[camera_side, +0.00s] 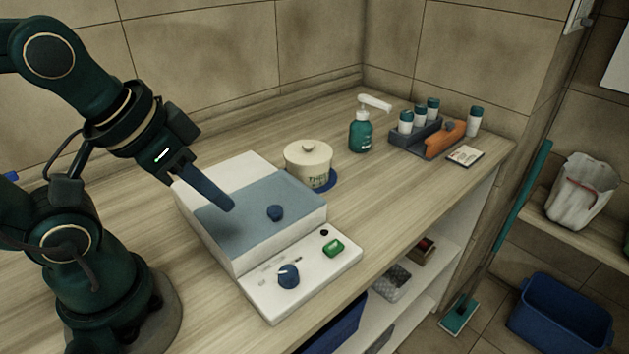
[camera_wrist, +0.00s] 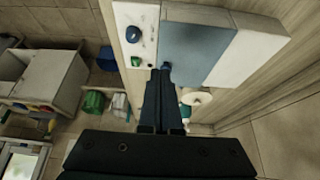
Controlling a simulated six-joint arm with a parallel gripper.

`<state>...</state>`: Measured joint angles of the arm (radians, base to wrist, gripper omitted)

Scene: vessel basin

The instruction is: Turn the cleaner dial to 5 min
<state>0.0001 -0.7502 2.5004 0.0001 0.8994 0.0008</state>
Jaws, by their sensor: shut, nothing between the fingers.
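The cleaner is a white box (camera_side: 305,213) with a blue-grey lid (camera_side: 240,228) and a sloping white front panel (camera_side: 325,268). The dark blue dial (camera_side: 289,276) sits on that panel. It has a white pointer mark toward its upper left, and the printed time marks are too small to read. The dial also shows in the wrist view (camera_wrist: 133,34). A blue knob (camera_side: 275,213) stands on the lid. My gripper (camera_side: 230,206) is shut and empty above the lid, apart from the dial, which lies to its lower right in the side view.
The panel also has a green button (camera_side: 333,248) and a small black knob (camera_side: 324,232). A lidded cream pot (camera_side: 308,165), a green pump bottle (camera_side: 360,132) and a rack of bottles (camera_side: 425,138) stand behind. The counter is clear right of the panel up to its edge.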

